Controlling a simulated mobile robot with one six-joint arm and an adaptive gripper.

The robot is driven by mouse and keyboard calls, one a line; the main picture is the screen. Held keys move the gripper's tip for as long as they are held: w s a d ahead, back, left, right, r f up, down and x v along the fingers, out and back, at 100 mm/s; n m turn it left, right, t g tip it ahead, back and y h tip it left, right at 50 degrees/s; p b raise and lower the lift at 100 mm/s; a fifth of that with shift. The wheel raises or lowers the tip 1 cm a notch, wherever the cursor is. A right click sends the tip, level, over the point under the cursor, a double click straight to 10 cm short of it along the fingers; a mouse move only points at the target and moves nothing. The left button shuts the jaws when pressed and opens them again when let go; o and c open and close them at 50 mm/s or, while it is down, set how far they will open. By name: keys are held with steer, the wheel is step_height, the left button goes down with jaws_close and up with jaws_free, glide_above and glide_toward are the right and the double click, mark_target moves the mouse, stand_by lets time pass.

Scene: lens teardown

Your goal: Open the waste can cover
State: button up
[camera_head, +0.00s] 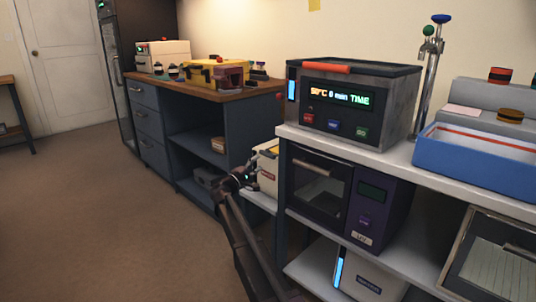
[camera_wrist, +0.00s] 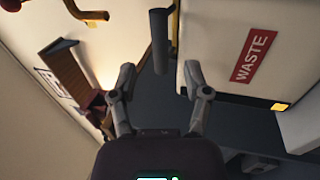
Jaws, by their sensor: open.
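The waste can (camera_head: 267,172) is a pale box with a red label, low beside the front shelf unit and partly hidden by my arm. In the wrist view the waste can (camera_wrist: 215,25) fills the right side, with its red WASTE label (camera_wrist: 254,55) turned sideways. A dark grey bar (camera_wrist: 159,40), which looks like the cover's handle, lies ahead of and between my fingertips. My gripper (camera_wrist: 160,78) is open and empty, its right finger close to the can's edge; I cannot tell if they touch. In the head view my gripper (camera_head: 236,180) is beside the can.
The shelf unit (camera_head: 300,133) to the right carries a heater box (camera_head: 345,85) with a lit display and a blue tray (camera_head: 475,160). A purple-fronted device (camera_head: 372,205) sits below. A dark blue workbench (camera_head: 155,125) stands behind. The floor (camera_head: 90,220) at left is clear.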

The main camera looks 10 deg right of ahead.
mark_target(268, 155)
steer(key=shift+p+x, duration=0.7)
steer(key=shift+x, duration=2.6)
jaws_close()
